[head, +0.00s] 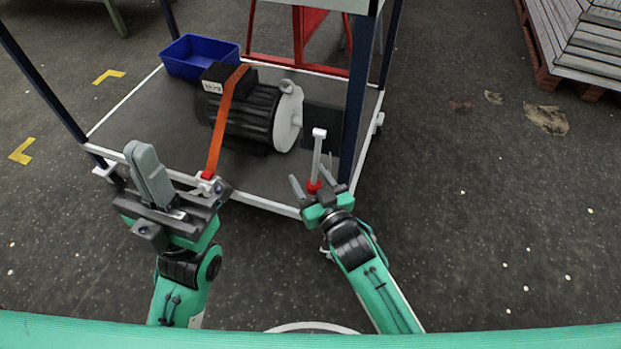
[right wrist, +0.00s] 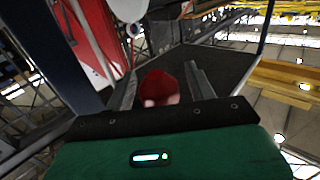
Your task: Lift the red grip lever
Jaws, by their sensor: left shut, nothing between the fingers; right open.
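The red grip (head: 314,187) is at the lower end of a white lever (head: 317,158) near the cart's front right corner. In the right wrist view the red grip (right wrist: 158,88) shows as a rounded red end between my fingers. My right gripper (head: 312,180) is open, with one finger on each side of the grip. I cannot tell whether either finger touches it. My left gripper (head: 142,152) is shut and empty, in front of the cart's left front edge.
A dark motor (head: 250,112) under an orange strap (head: 222,120) sits on the cart deck (head: 150,112). A blue bin (head: 199,56) stands behind it. A dark cart post (head: 357,95) rises beside the lever.

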